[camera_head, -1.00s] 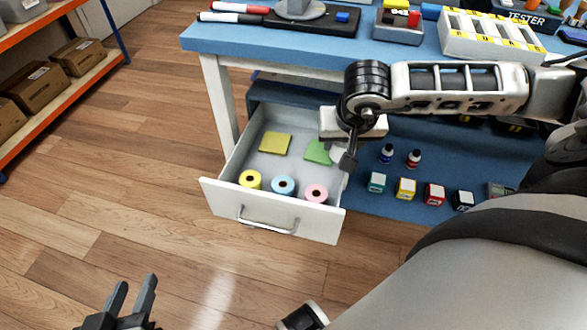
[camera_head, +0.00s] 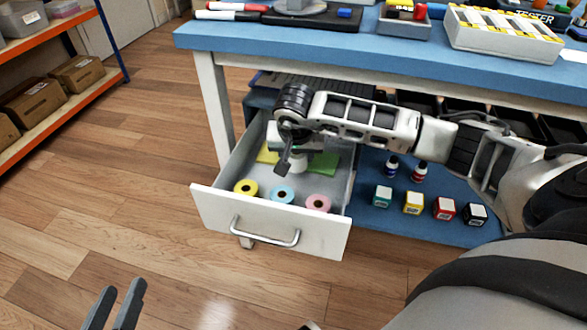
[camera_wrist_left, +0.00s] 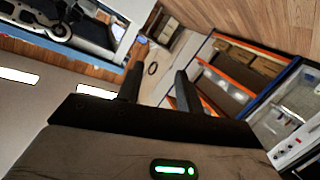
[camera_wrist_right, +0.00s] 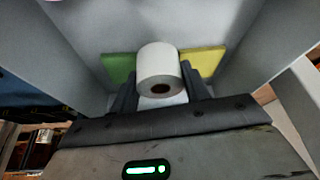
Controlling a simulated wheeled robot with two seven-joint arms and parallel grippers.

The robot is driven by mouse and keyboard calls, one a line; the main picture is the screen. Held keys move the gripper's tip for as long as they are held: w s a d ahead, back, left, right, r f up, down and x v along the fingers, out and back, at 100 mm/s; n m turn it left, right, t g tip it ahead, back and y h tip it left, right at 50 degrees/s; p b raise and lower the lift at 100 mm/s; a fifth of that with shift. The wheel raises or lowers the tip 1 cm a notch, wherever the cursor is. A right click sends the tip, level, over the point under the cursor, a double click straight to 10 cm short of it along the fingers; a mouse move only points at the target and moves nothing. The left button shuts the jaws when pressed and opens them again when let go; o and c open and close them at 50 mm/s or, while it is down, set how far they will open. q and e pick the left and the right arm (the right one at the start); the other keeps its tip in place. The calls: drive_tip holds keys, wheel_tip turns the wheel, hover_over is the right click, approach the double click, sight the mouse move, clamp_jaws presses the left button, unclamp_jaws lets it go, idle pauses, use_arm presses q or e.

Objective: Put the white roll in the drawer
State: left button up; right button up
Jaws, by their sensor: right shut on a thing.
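The white roll (camera_wrist_right: 158,65) is between the two fingers of my right gripper (camera_wrist_right: 160,92) in the right wrist view. In the head view my right gripper (camera_head: 288,160) is over the open drawer (camera_head: 268,222), and part of the white roll (camera_head: 298,166) shows below it, above the back part of the drawer floor. I cannot tell whether the roll touches the floor. My left gripper (camera_head: 115,305) is at the lower left over the wood floor, fingers apart and empty; its fingers also show in the left wrist view (camera_wrist_left: 160,88).
In the drawer, a yellow roll (camera_head: 245,188), a blue roll (camera_head: 282,194) and a pink roll (camera_head: 318,204) line the front. A yellow pad (camera_head: 266,154) and a green pad (camera_head: 325,161) lie further back. The blue-topped table (camera_head: 400,55) is above.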

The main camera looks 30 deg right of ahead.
sight(294, 165)
drive_tip(key=shift+w+a+f, duration=0.15)
drive_tip(key=shift+w+f, duration=0.2)
drive_tip(key=shift+f, duration=0.15)
wheel_tip(294, 165, down, 3)
drive_tip(key=shift+r+b, duration=0.15)
drive_tip(key=shift+b, duration=0.7)
drive_tip(key=shift+f, duration=0.25)
drive_tip(key=shift+r, duration=0.1)
drive_tip(key=o, duration=1)
use_arm(q)
drive_tip(key=shift+w+d+r+n+t+h, duration=0.15)
drive_tip(key=shift+d+r+n+t+h, duration=0.2)
drive_tip(key=shift+r, duration=0.25)
drive_tip(key=f+y+p, duration=0.1)
drive_tip(key=p, duration=0.1)
drive_tip(key=a+m+g+p, duration=0.1)
drive_tip(key=p, duration=0.1)
drive_tip(key=shift+s+a+f+m+y, duration=0.25)
drive_tip(key=shift+s+f+y, duration=0.05)
drive_tip(key=shift+f+y, duration=0.05)
use_arm(e)
drive_tip(key=v, duration=1.2)
